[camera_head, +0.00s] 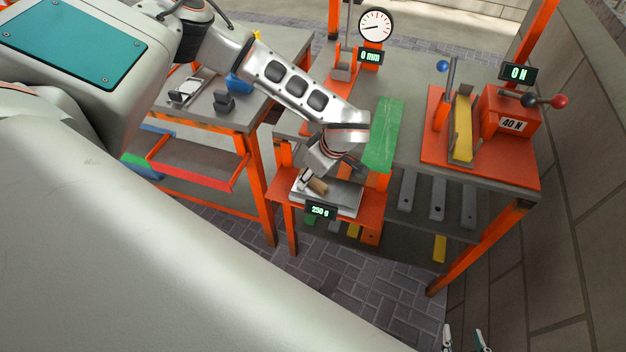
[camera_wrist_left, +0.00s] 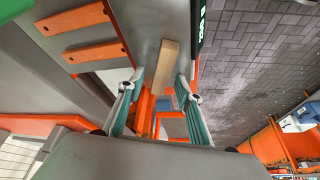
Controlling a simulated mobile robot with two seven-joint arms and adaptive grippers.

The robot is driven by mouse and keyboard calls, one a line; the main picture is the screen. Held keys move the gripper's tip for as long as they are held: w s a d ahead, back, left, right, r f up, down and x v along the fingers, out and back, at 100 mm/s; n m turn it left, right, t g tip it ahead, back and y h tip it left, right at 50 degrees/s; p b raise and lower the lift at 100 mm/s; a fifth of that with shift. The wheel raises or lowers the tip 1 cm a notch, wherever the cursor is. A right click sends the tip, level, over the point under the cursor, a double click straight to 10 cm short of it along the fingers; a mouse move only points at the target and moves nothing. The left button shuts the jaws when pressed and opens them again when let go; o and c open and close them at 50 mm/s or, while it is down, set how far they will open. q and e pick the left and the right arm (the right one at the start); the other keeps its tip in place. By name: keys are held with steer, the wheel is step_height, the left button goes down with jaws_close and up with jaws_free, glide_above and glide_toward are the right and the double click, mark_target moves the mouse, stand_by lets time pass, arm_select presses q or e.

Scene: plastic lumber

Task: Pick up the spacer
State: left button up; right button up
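The block also shows in the left wrist view (camera_wrist_left: 167,62). My left gripper (camera_wrist_left: 160,78) is open, its two teal-lined fingers apart on either side of the block's near end in the picture. I cannot tell whether they touch it. In the head view my left wrist hides part of the plate. My right gripper (camera_head: 464,338) is at the bottom right edge, fingers apart and empty, far from the block.
A green board (camera_head: 384,135) lies behind the scale. An orange press (camera_head: 505,120) with a yellow piece stands at the right. A dial gauge (camera_head: 375,25) stands at the back. Grey bars (camera_head: 437,198) lie on a lower shelf. A second table (camera_head: 220,120) stands left.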

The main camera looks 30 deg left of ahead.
arm_select(q)
jaws_close()
